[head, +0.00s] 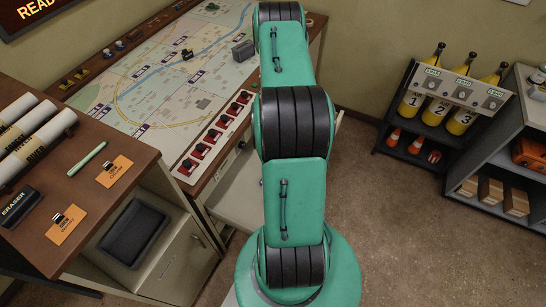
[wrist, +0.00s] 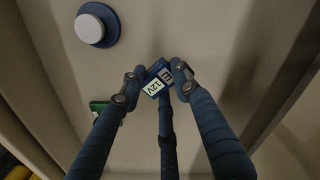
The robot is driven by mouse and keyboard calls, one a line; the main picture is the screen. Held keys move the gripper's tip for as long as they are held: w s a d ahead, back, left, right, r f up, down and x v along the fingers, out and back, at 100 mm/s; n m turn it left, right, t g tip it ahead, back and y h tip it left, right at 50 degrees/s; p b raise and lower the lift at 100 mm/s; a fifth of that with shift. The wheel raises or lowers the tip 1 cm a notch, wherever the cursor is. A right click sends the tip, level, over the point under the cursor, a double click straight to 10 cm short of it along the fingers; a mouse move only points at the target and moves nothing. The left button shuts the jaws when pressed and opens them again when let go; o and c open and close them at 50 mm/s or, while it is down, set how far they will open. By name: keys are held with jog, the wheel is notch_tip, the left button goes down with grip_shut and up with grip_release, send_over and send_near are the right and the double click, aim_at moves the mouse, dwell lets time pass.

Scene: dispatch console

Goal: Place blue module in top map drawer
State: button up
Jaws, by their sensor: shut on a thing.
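The blue module (wrist: 165,70), with a pale "12V" label, shows in the middle of the wrist view. My gripper (wrist: 158,84) is shut on it, with dark blue fingers on either side of it. Below it is a pale, flat surface (wrist: 210,45) with raised sides, which looks like a drawer's inside. I cannot tell whether the module touches that surface. In the head view a pale drawer (head: 238,193) stands open under the map console, partly behind my green arm. My gripper and the module are hidden in that view.
In the wrist view, a white round knob on a blue base (wrist: 90,28) lies at upper left, and a green piece (wrist: 98,106) is partly behind a finger. In the head view, a side desk (head: 105,205) stands left, and bottle and storage racks (head: 430,120) stand right.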

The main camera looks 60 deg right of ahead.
jog(key=shift+f, duration=1.35)
jog(key=shift+f+b, duration=0.15)
jog(key=shift+b, duration=0.15)
jog(key=o, duration=1.2)
notch_tip(320, 180, up, 12)
jog(key=p, duration=0.2)
jog(key=shift+r, duration=0.2)
